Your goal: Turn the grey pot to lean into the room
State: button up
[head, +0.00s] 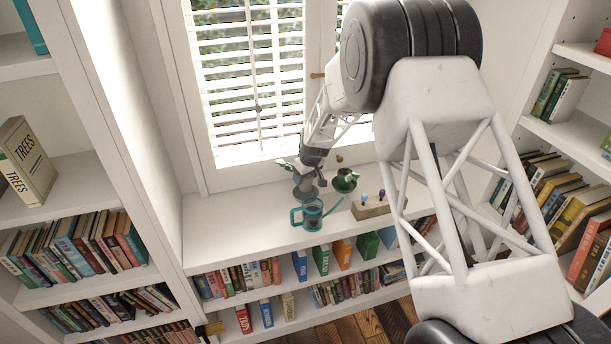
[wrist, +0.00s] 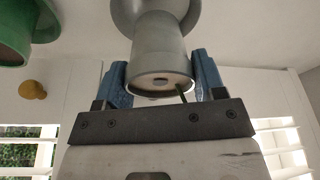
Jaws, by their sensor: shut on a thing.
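The grey pot (head: 305,190) stands on the white window ledge below the shutters, with a few leaves at its top left. In the wrist view the grey pot (wrist: 158,50) is between my gripper's two blue fingers, with a thin green stem at its rim and a wider grey round base at the top of the picture. My gripper (wrist: 161,82) is shut on the pot near its rim. In the head view my gripper (head: 311,165) comes down from above right and partly hides the pot.
A teal watering can (head: 312,214) stands just in front. A wooden block (head: 371,209) with tools is further right. The left ledge is clear.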

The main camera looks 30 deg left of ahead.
aim_at(309, 178)
jog(key=shift+f, duration=0.2)
jog(key=shift+f, duration=1.25)
jog(key=o, duration=1.3)
jog(key=shift+f, duration=0.1)
jog(key=shift+c, duration=0.2)
jog(key=shift+v, duration=3.95)
